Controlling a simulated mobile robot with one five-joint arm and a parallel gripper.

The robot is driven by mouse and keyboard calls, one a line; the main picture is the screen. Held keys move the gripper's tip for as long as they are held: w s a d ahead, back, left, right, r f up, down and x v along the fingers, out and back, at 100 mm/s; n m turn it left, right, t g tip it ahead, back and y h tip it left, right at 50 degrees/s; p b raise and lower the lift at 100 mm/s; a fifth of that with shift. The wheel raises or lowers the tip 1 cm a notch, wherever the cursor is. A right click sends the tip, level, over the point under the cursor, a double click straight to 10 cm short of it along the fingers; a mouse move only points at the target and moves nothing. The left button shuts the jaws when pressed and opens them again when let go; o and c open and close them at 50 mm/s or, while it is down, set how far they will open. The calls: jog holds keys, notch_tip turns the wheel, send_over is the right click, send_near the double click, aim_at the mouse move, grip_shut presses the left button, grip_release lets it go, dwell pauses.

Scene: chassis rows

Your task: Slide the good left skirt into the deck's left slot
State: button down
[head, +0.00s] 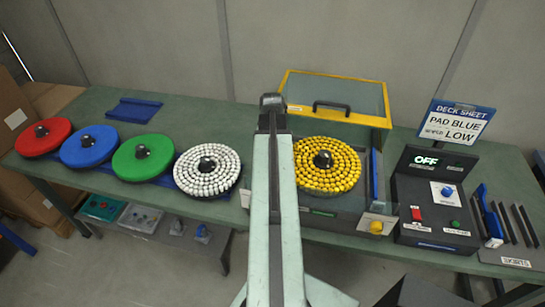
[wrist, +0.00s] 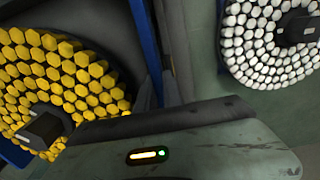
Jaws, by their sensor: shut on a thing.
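The deck (head: 322,215) carries the round pad of yellow pieces (head: 327,165), which also shows at the left of the wrist view (wrist: 60,80). My gripper (head: 271,103) is at the deck's left side, and my arm hides most of that side in the head view. In the wrist view a long blue skirt (wrist: 146,45) runs beside the yellow pad, and my gripper is shut on it. Its lower end and the left slot are hidden, so I cannot tell how deep it sits. Another blue skirt (head: 376,175) stands upright along the deck's right side.
A white pad (head: 207,170) stands left of the deck, beyond it green (head: 144,160), blue (head: 89,146) and red (head: 43,137) pads. A yellow-framed lid (head: 335,95) stands open behind. Right are the OFF control box (head: 437,200) and the skirts rack (head: 515,262) with blue and black strips.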

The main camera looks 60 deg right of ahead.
jog(key=c, duration=1.4)
grip_release()
notch_tip(320, 180, up, 8)
jog(key=p, duration=0.8)
jog(key=shift+f, duration=0.1)
